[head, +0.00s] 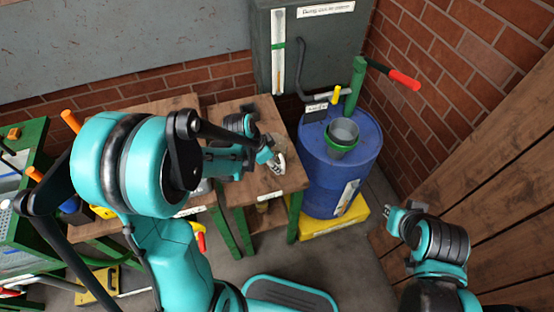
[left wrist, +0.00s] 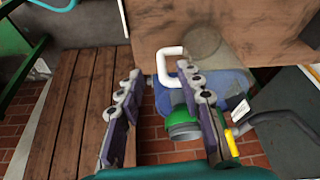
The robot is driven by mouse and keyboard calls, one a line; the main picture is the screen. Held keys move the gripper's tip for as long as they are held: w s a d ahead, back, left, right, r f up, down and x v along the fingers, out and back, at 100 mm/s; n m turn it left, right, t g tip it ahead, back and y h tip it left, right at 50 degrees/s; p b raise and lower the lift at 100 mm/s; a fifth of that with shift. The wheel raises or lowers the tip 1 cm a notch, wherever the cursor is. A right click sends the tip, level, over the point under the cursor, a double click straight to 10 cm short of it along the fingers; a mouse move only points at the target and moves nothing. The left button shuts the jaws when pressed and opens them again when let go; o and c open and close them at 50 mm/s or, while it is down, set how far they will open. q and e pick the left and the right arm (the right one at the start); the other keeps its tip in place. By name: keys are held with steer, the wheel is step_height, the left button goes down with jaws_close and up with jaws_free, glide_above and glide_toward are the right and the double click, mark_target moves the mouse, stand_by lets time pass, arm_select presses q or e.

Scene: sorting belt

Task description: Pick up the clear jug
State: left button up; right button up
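The clear jug (head: 274,146) stands on the small wooden table, partly hidden behind my left gripper in the head view. In the left wrist view, its see-through body (left wrist: 208,45) and white handle (left wrist: 164,64) show beyond the fingertips. My left gripper (head: 264,154) is at the jug's left side in the head view. In the left wrist view, its two fingers (left wrist: 162,88) are spread wide, with nothing held between them. My right gripper (head: 396,220) is at the lower right, away from the jug; its finger opening is not clear.
A blue drum (head: 318,180) with a green-rimmed grey funnel (head: 342,134) and a red-handled pump (head: 358,78) stands right of the table (head: 293,180) on a yellow base (head: 335,222). A grey cabinet (head: 325,45) stands behind. Another wooden table (head: 150,108) adjoins at left.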

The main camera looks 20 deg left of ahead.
mark_target(282, 174)
arm_select(q)
steer(key=b+x, duration=0.1)
steer(key=x, duration=0.2)
steer(key=b+x, duration=0.2)
steer(key=x, duration=0.1)
steer(key=shift+w+d+f, duration=0.15)
steer(key=shift+w+d, duration=0.15)
steer(key=shift+w, duration=0.05)
steer(key=shift+w+d+f, duration=0.1)
steer(key=shift+w+f, duration=0.05)
steer(key=shift+f, duration=0.25)
steer(key=shift+r, duration=0.15)
steer(key=shift+c, duration=1)
jaws_close()
